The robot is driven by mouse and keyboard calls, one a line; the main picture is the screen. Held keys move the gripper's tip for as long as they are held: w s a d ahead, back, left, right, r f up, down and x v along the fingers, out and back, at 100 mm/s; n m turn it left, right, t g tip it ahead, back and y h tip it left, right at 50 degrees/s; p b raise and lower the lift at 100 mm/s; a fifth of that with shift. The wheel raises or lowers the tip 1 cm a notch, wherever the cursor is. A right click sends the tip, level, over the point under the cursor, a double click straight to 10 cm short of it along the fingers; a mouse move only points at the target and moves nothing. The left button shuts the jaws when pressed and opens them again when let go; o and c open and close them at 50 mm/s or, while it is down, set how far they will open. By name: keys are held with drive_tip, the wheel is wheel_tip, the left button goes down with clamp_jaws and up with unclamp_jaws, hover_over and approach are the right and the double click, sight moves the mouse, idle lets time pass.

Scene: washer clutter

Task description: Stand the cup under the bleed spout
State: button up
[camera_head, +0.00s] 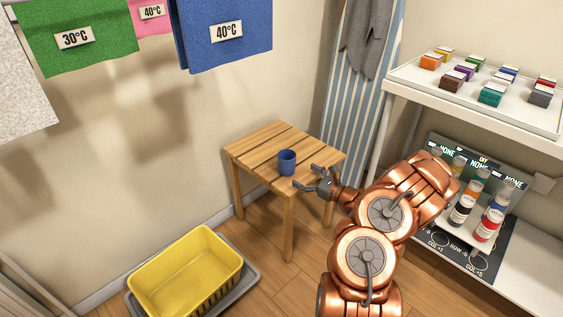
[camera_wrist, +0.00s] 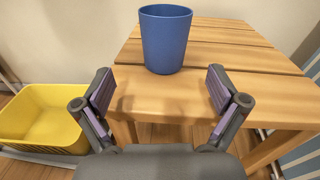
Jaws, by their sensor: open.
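The blue cup (camera_head: 287,162) stands upright on a small slatted wooden table (camera_head: 262,147). In the wrist view the cup (camera_wrist: 165,40) is ahead of my gripper, centred between the fingers but beyond their tips. My gripper (camera_head: 312,178) is at the table's front right edge, just right of the cup. In the wrist view my gripper (camera_wrist: 160,88) is open and empty, its two fingers spread wide. I see no bleed spout in either view.
A yellow basket (camera_head: 187,277) sits on a grey tray (camera_head: 250,272) on the floor, left of the table. A white shelf (camera_head: 470,115) with small coloured boxes and bottles stands at the right. Cloths with temperature labels hang at upper left.

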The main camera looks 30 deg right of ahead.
sight(293, 165)
drive_tip(key=shift+w+d+r, duration=0.25)
drive_tip(key=shift+w+d, duration=0.05)
drive_tip(key=shift+w, duration=0.35)
drive_tip(key=x, duration=0.2)
drive_tip(key=shift+w+a+b, duration=0.25)
drive_tip(key=shift+b, duration=0.15)
drive_tip(key=x, duration=0.2)
drive_tip(key=r+b+x, duration=0.1)
drive_tip(key=x, duration=0.1)
drive_tip(key=shift+w+b, duration=0.35)
drive_tip(key=shift+w, duration=0.25)
drive_tip(key=shift+a, duration=0.1)
drive_tip(key=shift+r, duration=0.1)
drive_tip(key=c, duration=1.2)
